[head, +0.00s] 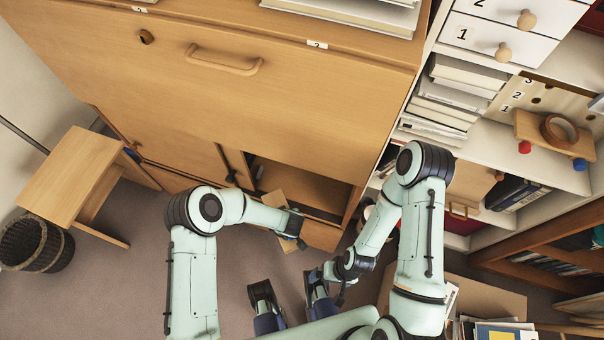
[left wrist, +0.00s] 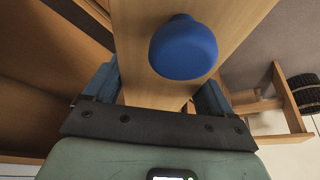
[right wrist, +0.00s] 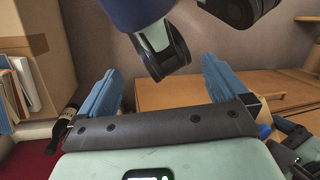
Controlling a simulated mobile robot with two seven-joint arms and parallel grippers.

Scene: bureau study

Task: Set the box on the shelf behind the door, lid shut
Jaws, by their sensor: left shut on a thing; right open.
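My left gripper (head: 296,238) is low in front of the bureau's open lower compartment (head: 300,185). It is shut on a pale wooden piece (head: 272,199), which looks like the box. In the left wrist view this wooden box (left wrist: 150,75) lies between the fingers, with a round blue knob (left wrist: 184,48) facing the camera. Whether its lid is fully shut is hard to tell. A wooden cupboard door (head: 180,145) shows left of the opening. My right gripper (right wrist: 158,90) is open and empty, low to the right of the left one.
A wooden stool (head: 75,170) and a wicker basket (head: 36,243) stand at the left. The bureau's large front (head: 240,100) is above the compartment. A shelf unit (head: 500,145) with books is at the right. A dark bottle (right wrist: 62,130) shows in the right wrist view.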

